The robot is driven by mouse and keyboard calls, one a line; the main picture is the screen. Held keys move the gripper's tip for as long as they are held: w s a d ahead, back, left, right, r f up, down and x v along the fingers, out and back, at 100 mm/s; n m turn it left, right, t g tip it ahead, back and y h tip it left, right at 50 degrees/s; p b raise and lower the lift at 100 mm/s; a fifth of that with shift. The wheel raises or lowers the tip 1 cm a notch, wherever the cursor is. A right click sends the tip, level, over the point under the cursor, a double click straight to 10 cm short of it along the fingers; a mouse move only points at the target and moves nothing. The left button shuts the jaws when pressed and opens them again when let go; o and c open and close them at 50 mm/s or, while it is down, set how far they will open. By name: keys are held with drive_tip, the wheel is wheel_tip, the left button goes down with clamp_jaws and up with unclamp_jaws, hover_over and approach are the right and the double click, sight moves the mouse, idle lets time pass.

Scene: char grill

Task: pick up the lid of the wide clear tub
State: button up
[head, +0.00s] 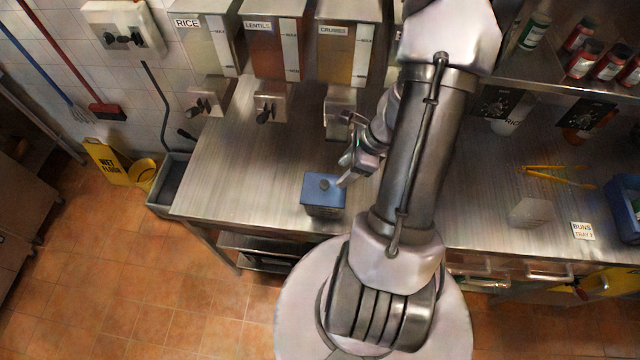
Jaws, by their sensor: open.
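A squat tub (324,211) with dark, see-through-looking sides stands on the steel counter near its front edge. A flat blue lid (313,193) with a small round grey knob (324,185) in its middle covers it. My gripper (347,172) is just to the right of and behind the lid, jaws open and empty. One finger shows close to the lid's right edge; I cannot tell whether it touches. The far finger is partly hidden by the wrist.
The steel counter (240,160) is clear left of the tub. Dispensers marked rice (207,45), lentils (272,45) and crumbs (347,50) hang behind. Yellow tongs (556,178), a small pale container (531,212) and a blue bin (622,212) are right of my arm.

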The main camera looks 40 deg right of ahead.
sight(324, 183)
drive_tip(key=x, duration=0.3)
drive_tip(key=w+b+x, duration=0.1)
drive_tip(key=x, duration=0.2)
drive_tip(key=b+x, duration=0.1)
drive_tip(key=x, duration=0.2)
drive_tip(key=shift+w, duration=0.4)
drive_tip(key=shift+s+r, duration=0.1)
drive_tip(key=shift+s, duration=0.05)
drive_tip(key=shift+c, duration=0.2)
clamp_jaws()
